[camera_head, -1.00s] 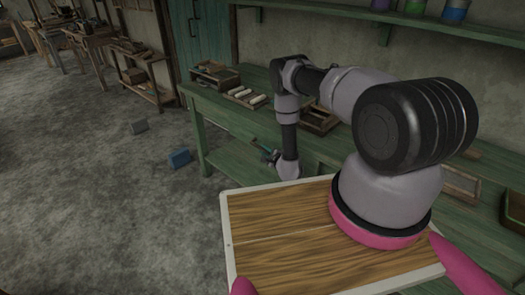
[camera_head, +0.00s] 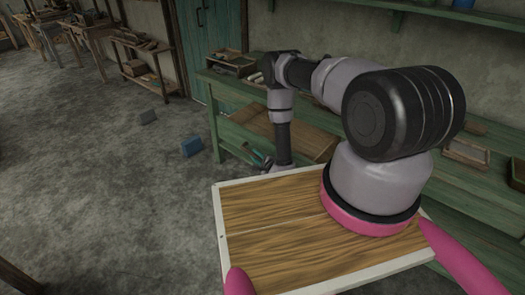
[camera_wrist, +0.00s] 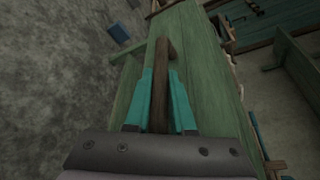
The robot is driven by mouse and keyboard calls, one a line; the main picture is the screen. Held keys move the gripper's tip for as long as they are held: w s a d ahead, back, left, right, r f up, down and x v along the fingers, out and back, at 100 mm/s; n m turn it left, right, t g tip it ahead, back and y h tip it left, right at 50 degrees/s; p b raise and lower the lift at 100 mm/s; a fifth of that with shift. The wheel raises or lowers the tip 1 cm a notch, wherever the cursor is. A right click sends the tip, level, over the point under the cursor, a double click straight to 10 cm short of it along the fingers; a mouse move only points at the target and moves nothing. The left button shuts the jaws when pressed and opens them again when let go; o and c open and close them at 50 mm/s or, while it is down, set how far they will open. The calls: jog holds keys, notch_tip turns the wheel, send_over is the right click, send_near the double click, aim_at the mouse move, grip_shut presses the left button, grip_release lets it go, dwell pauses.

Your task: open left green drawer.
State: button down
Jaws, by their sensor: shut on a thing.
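The green drawer (camera_head: 243,131) at the left of the green bench stands pulled out, with its brown wooden inside (camera_head: 300,133) showing from above. My gripper (camera_head: 258,158) is at the drawer's front, low beside my arm, and is partly hidden there. In the wrist view, its teal fingers (camera_wrist: 160,100) are shut on the brown wooden handle (camera_wrist: 163,60). The green drawer front (camera_wrist: 200,70) lies beside the handle. How far the drawer is out cannot be told exactly, as my arm covers part of it.
The green bench (camera_head: 228,90) runs along the wall, with a wooden tray (camera_head: 230,62) on its far end. A blue block (camera_head: 191,147) and a grey block (camera_head: 148,116) lie on the floor. A green shelf (camera_head: 430,10) hangs above.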

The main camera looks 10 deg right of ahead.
jog(key=s+a, duration=0.1)
jog(key=a, duration=0.1)
jog(key=s+a, duration=0.2)
dwell(0.3)
jog(key=c, duration=0.8)
grip_release()
jog(key=shift+o, duration=0.2)
jog(key=v, duration=1)
jog(key=shift+s+d, duration=0.15)
jog(key=shift+s, duration=0.15)
jog(key=shift+r, duration=0.1)
